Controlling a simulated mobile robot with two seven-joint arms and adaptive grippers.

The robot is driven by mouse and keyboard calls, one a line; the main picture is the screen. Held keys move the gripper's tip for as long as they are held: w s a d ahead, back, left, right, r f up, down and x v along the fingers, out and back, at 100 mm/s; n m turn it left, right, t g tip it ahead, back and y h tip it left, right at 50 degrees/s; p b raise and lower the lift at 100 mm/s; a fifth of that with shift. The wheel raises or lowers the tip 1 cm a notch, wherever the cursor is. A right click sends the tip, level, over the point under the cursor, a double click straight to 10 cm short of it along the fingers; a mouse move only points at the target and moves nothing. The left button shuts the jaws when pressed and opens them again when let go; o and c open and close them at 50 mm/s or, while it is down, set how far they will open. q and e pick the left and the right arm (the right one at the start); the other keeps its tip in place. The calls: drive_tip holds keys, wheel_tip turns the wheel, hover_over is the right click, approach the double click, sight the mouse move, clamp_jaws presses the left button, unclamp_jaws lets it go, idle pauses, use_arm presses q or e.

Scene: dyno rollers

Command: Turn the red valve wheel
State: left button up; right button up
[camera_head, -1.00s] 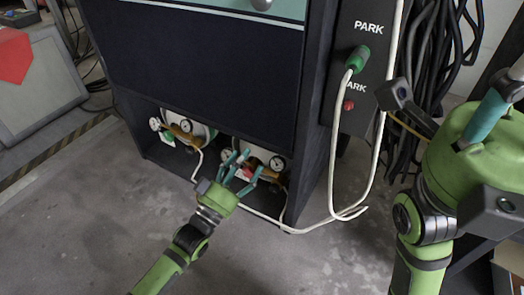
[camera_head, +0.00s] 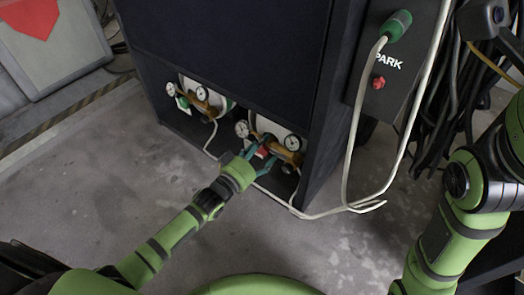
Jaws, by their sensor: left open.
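The red valve wheel (camera_head: 263,152) is a small red part on the front of the right-hand brass regulator, low in the open bottom bay of the dark cabinet. My left gripper (camera_head: 262,156) is at it, with its teal fingers open and one on either side of the red wheel. The fingers hide part of the wheel, and I cannot tell whether they touch it. My right arm (camera_head: 460,190) shows at the right edge, but its gripper is out of view.
A second regulator with a green wheel (camera_head: 182,101) sits in the bay to the left. Round gauges (camera_head: 292,142) flank the regulators. A white cable (camera_head: 350,150) hangs from the side panel, which has a red knob (camera_head: 378,83), and loops onto the floor. Grey floor (camera_head: 110,185) lies clear in front.

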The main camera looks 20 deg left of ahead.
use_arm(q)
drive_tip(key=shift+c, duration=0.4)
drive_tip(key=c, duration=1.1)
